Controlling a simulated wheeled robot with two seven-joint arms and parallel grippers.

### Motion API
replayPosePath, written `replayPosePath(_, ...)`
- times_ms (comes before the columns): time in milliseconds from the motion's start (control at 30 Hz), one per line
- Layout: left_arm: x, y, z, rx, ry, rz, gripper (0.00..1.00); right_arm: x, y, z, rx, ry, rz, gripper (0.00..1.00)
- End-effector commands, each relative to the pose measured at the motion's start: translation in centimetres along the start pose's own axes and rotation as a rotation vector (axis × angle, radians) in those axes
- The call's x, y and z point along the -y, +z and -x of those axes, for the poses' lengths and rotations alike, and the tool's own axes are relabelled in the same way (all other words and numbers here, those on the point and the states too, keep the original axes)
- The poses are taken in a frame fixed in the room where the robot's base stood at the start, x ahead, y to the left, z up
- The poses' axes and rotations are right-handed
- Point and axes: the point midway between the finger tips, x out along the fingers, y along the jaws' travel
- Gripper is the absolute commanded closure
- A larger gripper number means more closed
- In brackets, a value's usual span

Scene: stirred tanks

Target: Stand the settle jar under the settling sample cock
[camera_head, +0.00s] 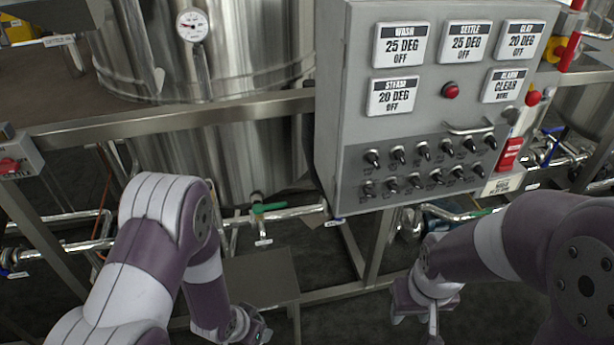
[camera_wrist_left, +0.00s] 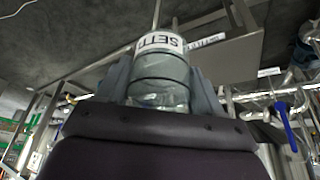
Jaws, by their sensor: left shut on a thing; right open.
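The settle jar (camera_wrist_left: 162,78) is a clear jar with dark bands and a white label reading "SETT", upside down in the left wrist view. My left gripper (camera_wrist_left: 163,88) is shut on it, one finger on each side. In the head view my left gripper (camera_head: 260,334) is low at the bottom edge, and the jar cannot be made out there. A green-handled cock (camera_head: 268,207) with a short downward spout sits on a pipe below the steel tank; its tag is not readable. A flat grey stand (camera_head: 262,277) lies below the spout. My right gripper (camera_head: 414,314) is open and empty, right of the stand.
A grey control box (camera_head: 350,130) with switches and display plates hangs at centre right. A steel rail (camera_head: 170,117) crosses in front of the tank (camera_head: 215,155). Pipes run at left and right. Dark floor shows between the frame legs.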

Motion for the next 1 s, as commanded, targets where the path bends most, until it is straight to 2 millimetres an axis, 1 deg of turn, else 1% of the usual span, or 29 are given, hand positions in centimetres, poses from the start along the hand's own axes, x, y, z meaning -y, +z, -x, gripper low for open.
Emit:
replayPosePath(33,0.0,0.0,0.0,0.000,0.000,0.000,0.67,0.0,0.0,0.0,0.000,0.000,0.000,0.57)
replayPosePath(100,0.0,1.1,0.0,0.002,-0.007,0.019,0.67,0.0,0.0,0.0,0.000,0.000,0.000,0.57)
replayPosePath(167,0.6,1.4,0.2,-0.002,-0.024,0.056,0.67,0.0,0.0,0.0,0.000,0.000,0.000,0.57)
replayPosePath(367,2.7,-0.8,1.3,-0.005,-0.067,0.156,0.67,0.0,0.0,0.0,0.000,0.000,0.000,0.57)
replayPosePath(500,4.3,-3.0,2.5,-0.004,-0.095,0.226,0.67,0.0,0.0,0.0,0.000,0.000,0.000,0.57)
replayPosePath(667,5.7,-5.0,3.7,-0.003,-0.118,0.283,0.67,0.0,0.0,0.0,0.000,0.000,0.000,0.57)
replayPosePath(867,8.1,-8.8,6.3,-0.006,-0.152,0.363,0.67,0.0,0.0,0.0,0.000,0.000,0.000,0.57)
replayPosePath(1000,10.1,-11.6,8.4,-0.007,-0.170,0.408,0.67,0.0,0.0,0.0,0.000,0.000,0.000,0.57)
